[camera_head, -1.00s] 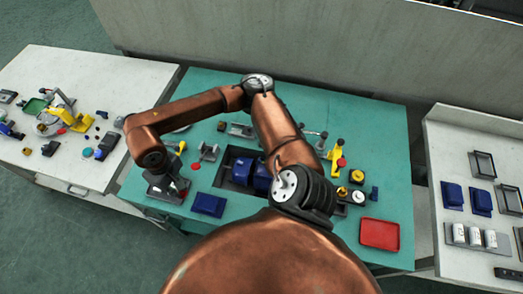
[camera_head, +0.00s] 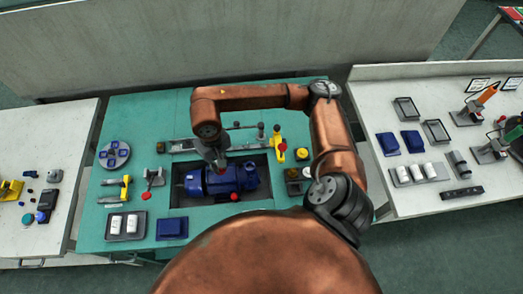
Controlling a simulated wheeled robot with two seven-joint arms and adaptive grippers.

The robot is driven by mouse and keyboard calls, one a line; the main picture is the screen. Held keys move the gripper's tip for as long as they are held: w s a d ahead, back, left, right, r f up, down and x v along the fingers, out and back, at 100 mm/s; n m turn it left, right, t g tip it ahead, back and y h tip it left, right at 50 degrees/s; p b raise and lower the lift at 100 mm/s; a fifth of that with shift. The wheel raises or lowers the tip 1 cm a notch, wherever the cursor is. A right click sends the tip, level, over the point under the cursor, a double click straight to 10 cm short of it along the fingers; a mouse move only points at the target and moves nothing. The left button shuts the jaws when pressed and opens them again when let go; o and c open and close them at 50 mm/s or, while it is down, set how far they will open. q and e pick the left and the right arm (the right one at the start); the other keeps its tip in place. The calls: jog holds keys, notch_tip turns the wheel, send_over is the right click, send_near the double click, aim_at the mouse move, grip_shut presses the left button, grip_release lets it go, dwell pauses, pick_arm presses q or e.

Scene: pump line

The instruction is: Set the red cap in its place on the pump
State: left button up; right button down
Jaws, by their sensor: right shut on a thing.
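The blue pump (camera_head: 200,184) lies in a dark recessed tray (camera_head: 180,200) in the green table. My right arm reaches in from the right and bends down over the pump. My right gripper (camera_head: 221,168) is shut just above the pump's middle, pointing down. A small reddish spot shows at its fingertips, apparently the red cap (camera_head: 222,171), mostly hidden by the fingers. I cannot tell whether it touches the pump. Another small red round part (camera_head: 234,197) shows at the pump's near side. My left gripper is not in view.
A yellow clamp (camera_head: 282,152) stands right of the tray and a grey clamp with a red knob (camera_head: 146,196) stands left. Side tables hold other parts.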

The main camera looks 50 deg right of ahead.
jog(key=s+d+m+p, duration=0.1)
jog(key=d+m+p, duration=0.1)
jog(key=d+p, duration=0.1)
jog(key=s+d+m+p, duration=0.2)
jog(key=d+p, duration=0.1)
jog(key=p, duration=0.2)
jog(key=s+d+m+p, duration=0.1)
jog(key=d+m+p, duration=0.1)
jog(key=d+p, duration=0.2)
jog(key=shift+s+r+m, duration=0.25)
jog(key=shift+r+m, duration=0.05)
jog(key=shift+m, duration=0.1)
jog(key=shift+f, duration=1.45)
jog(key=shift+f+b, duration=0.8)
jog(key=shift+b, duration=0.05)
jog(key=shift+f+b, duration=0.35)
jog(key=shift+b, duration=0.05)
jog(key=shift+b, duration=0.35)
